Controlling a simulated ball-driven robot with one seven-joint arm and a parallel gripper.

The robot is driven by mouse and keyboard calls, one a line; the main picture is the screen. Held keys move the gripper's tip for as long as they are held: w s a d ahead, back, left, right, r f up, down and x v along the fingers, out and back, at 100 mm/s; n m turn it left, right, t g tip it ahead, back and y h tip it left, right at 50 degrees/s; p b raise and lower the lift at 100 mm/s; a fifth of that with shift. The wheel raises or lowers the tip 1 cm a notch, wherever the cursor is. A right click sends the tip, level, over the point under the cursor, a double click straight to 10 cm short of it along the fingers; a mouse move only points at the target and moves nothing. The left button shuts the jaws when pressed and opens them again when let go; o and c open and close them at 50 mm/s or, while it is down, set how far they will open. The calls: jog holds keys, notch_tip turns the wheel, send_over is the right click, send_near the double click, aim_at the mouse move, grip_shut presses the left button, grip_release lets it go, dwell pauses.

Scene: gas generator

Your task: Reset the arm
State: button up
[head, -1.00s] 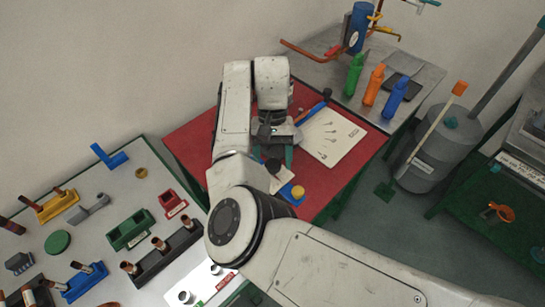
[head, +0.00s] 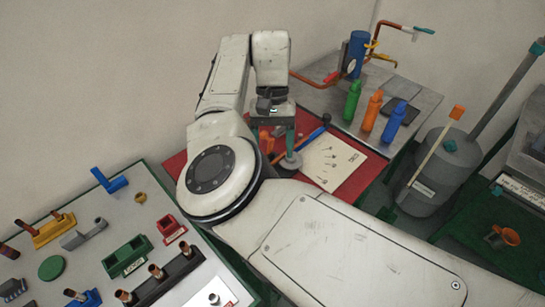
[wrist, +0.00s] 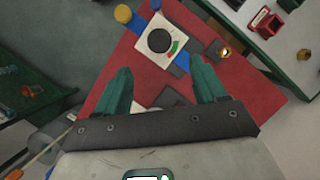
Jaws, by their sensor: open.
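My arm is raised in the head view, reaching over the red table (head: 345,188). My gripper (head: 278,138) hangs above that table, pointing down. In the wrist view its two green fingers (wrist: 160,88) are spread apart with nothing between them. Below and beyond the fingers lies the red table top (wrist: 262,88), with a white box with a black dial (wrist: 160,40) on it. My arm hides part of the red table in the head view.
A grey bench (head: 335,97) holds green (head: 352,100), orange (head: 372,110) and blue (head: 393,121) bottles. A grey cylinder (head: 440,170) stands to the right. A white table (head: 75,265) with coloured blocks is at lower left. A white sheet (head: 330,163) lies on the red table.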

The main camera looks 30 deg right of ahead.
jog(key=shift+r, duration=0.1)
dwell(0.4)
jog(key=s+d+f+m+t+h+b, duration=0.1)
jog(key=s+d+f+h, duration=0.1)
jog(key=s+d+f, duration=0.35)
jog(key=s+d+f+m+t+h+b, duration=0.1)
jog(key=s+d+f, duration=0.2)
jog(key=d, duration=0.6)
jog(key=s+d+f+m+h, duration=0.1)
jog(key=s+d+f+h, duration=0.1)
jog(key=s+d+f, duration=0.4)
jog(key=s+a+f+n+t+b, duration=0.2)
jog(key=s+f+n+t, duration=0.15)
jog(key=s+f, duration=0.4)
jog(key=s+a+f+n+y+b, duration=0.1)
jog(key=s+a+f+n+y, duration=0.1)
jog(key=s+a, duration=1)
jog(key=shift+a+f+n+y, duration=0.2)
jog(key=shift+f+n+y, duration=0.25)
jog(key=shift+n, duration=0.5)
